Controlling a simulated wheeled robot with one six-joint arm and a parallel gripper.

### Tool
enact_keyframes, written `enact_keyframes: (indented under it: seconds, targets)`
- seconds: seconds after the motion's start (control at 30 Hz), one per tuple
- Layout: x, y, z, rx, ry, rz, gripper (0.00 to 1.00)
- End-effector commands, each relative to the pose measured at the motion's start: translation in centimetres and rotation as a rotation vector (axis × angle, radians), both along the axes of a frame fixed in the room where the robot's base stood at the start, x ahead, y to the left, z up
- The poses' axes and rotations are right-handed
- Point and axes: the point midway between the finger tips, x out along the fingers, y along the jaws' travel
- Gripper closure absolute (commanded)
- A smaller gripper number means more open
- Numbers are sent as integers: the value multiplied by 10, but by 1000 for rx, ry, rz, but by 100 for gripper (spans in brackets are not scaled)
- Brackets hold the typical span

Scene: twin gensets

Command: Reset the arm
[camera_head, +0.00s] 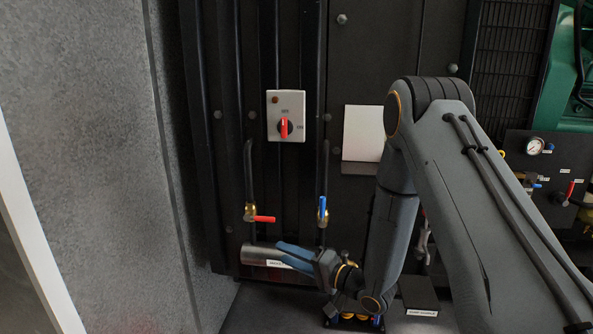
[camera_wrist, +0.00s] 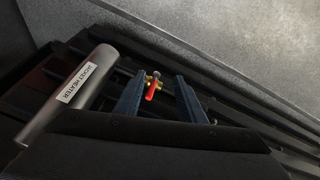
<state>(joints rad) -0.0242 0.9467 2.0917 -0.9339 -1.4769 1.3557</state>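My arm (camera_head: 440,140) reaches in from the right of the head view and bends down at the elbow. My gripper (camera_head: 283,252) is low in the middle, in front of the dark panel, with its blue-grey fingers pointing left. In the wrist view, my gripper (camera_wrist: 163,80) has its two fingers spread apart with nothing held. A red-handled valve (camera_wrist: 152,88) shows in the gap between them, and no contact is visible. In the head view this red-handled valve (camera_head: 262,219) is above and left of the fingertips.
The jacket heater cylinder (camera_head: 258,256) lies close by the fingers and also shows in the wrist view (camera_wrist: 72,92). A blue-handled valve (camera_head: 322,208) is above the gripper. A switch box (camera_head: 286,115) is higher up. A grey wall (camera_head: 95,130) stands left.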

Motion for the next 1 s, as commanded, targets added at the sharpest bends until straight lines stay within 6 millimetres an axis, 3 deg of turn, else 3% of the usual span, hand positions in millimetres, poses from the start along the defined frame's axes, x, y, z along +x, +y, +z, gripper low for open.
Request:
enact_keyframes:
  seconds: [0.37,0.57,0.67,0.77,0.9,1.0]
  targets:
    - [25,-42,-1,-382,-34,-155,64]
    - [18,-102,3,-745,12,-252,64]
    - [-2,-138,5,-934,78,-268,64]
    - [-34,-170,9,-1095,167,-253,64]
    - [-97,-204,16,-1271,319,-173,64]
    - [-149,-218,23,-1350,431,-78,64]
